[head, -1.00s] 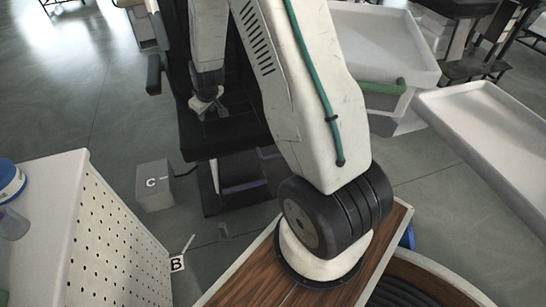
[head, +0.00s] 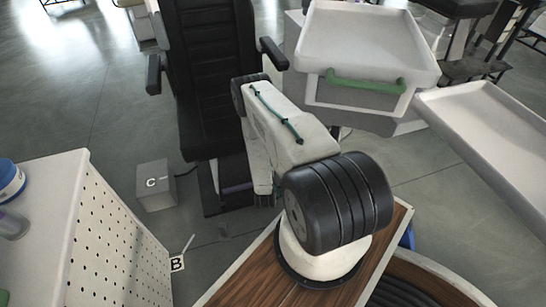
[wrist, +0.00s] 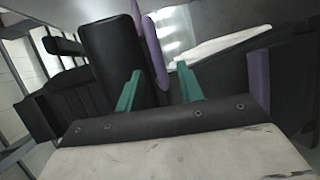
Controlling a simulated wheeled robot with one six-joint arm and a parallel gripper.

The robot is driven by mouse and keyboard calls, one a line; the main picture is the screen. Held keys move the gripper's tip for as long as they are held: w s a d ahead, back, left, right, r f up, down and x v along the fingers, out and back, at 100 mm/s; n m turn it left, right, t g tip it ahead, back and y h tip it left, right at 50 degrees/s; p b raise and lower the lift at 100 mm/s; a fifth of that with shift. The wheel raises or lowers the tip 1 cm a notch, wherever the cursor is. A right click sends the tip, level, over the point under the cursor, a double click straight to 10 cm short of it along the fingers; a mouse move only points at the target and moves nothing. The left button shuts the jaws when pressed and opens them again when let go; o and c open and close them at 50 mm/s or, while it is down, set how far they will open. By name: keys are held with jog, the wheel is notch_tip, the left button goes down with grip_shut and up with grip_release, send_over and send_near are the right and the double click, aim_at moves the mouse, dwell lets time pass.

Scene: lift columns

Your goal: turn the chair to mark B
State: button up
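The black chair (head: 208,75), with a tall padded back and two armrests, stands upright at the upper middle of the head view. It faces my base, and my arm covers part of its lower side. The mark B tag (head: 177,264) is on the floor beside the white perforated cabinet.
The white perforated cabinet (head: 112,245) stands at the left with bottles on top. A white tray unit with a green handle (head: 365,81) is right of the chair, and another white tray (head: 490,130) is at far right. Open floor (head: 110,125) lies left of the chair.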

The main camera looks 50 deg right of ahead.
jog(key=shift+h, duration=0.4)
jog(key=x, duration=0.7)
jog(key=shift+s+d, duration=0.15)
jog(key=shift+d, duration=0.1)
jog(key=shift+c, duration=0.4)
grip_shut()
